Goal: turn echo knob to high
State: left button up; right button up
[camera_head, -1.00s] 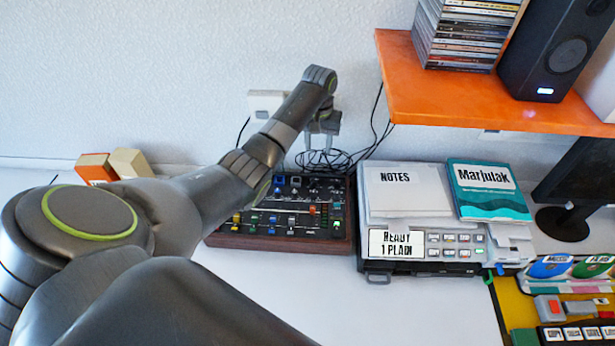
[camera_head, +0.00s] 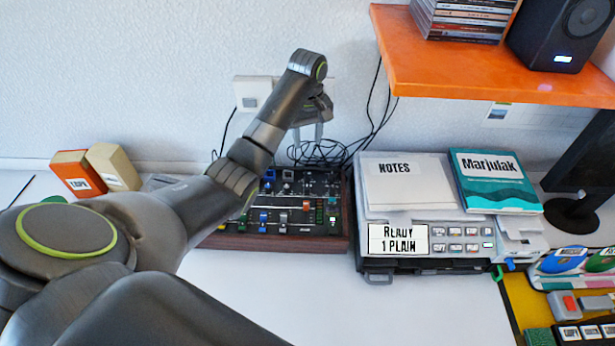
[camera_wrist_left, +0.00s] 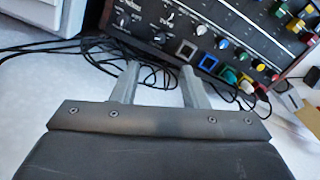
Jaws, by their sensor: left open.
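The mixer (camera_head: 336,243), a dark panel with wooden sides, lies on the white desk and carries several knobs, sliders and coloured buttons. My left arm hides its left part in the head view. In the left wrist view the mixer panel (camera_wrist_left: 190,22) fills the top, with black knobs, one being a knob (camera_wrist_left: 160,38) near its edge. The labels are too small to read, so I cannot tell which is the echo knob. My left gripper (camera_head: 307,138) is open and empty, pointing down behind the mixer's back edge. Its fingers also show in the left wrist view (camera_wrist_left: 158,74), apart from the panel.
Black cables (camera_head: 318,153) lie tangled behind the mixer, below the gripper. A printer-like box (camera_head: 440,262) with a NOTES pad (camera_head: 405,185) stands to the right. An orange shelf (camera_head: 480,82) hangs above right. Small boxes (camera_head: 115,167) stand at left. The front desk is clear.

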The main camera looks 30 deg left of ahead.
aim_at(308, 174)
pick_arm(q)
notch_tip(308, 174, down, 13)
jog(key=shift+r, duration=0.1)
dwell(0.3)
grip_shut()
